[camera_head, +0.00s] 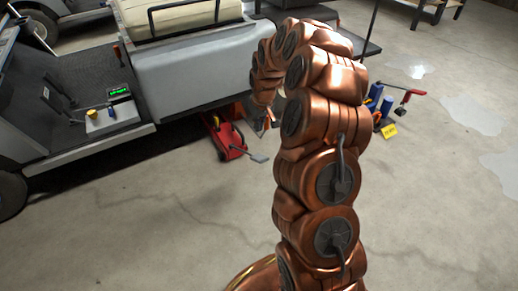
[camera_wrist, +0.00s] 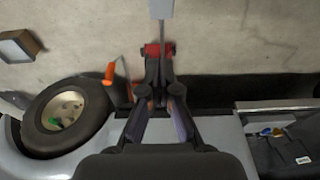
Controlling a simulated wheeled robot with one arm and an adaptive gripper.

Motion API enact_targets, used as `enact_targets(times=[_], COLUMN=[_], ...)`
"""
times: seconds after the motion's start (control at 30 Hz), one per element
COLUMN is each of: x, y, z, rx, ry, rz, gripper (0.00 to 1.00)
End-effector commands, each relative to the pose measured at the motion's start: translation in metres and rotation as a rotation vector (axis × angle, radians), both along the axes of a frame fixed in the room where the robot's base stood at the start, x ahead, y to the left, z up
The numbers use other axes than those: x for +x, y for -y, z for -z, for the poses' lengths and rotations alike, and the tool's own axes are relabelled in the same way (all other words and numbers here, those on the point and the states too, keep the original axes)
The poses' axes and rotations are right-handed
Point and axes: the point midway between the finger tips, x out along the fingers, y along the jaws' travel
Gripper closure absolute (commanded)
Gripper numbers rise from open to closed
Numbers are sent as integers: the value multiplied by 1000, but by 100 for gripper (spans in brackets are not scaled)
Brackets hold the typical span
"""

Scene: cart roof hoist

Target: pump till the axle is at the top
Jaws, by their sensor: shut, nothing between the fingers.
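A red floor jack (camera_head: 225,135) sits on the concrete floor beside the grey cart (camera_head: 190,75). Its bar ends in a grey pedal (camera_head: 260,158) pointing away from the cart. In the wrist view the red part of the jack (camera_wrist: 158,49) shows just past my fingertips, with the grey pedal (camera_wrist: 160,8) at the top edge. My gripper (camera_wrist: 158,66) is shut and empty above the jack's cart-side end; I cannot tell whether it touches. In the head view my arm hides much of it. The axle is not visible, so I cannot tell its height.
A blue and red device (camera_head: 375,105) with a yellow tag (camera_head: 389,131) stands behind my arm. The floor in front is clear.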

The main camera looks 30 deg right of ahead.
Motion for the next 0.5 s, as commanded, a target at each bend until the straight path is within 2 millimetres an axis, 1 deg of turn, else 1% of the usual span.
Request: enact_targets(times=[0.17, 0.27, 0.37, 0.5], x=[1, 2, 4, 9], y=[0, 0, 0, 0], z=[7, 16, 29, 51], rx=[0, 0, 0, 0], ry=[-1, -2, -4, -2], rz=[0, 0, 0, 0], gripper=[100, 100, 100, 100])
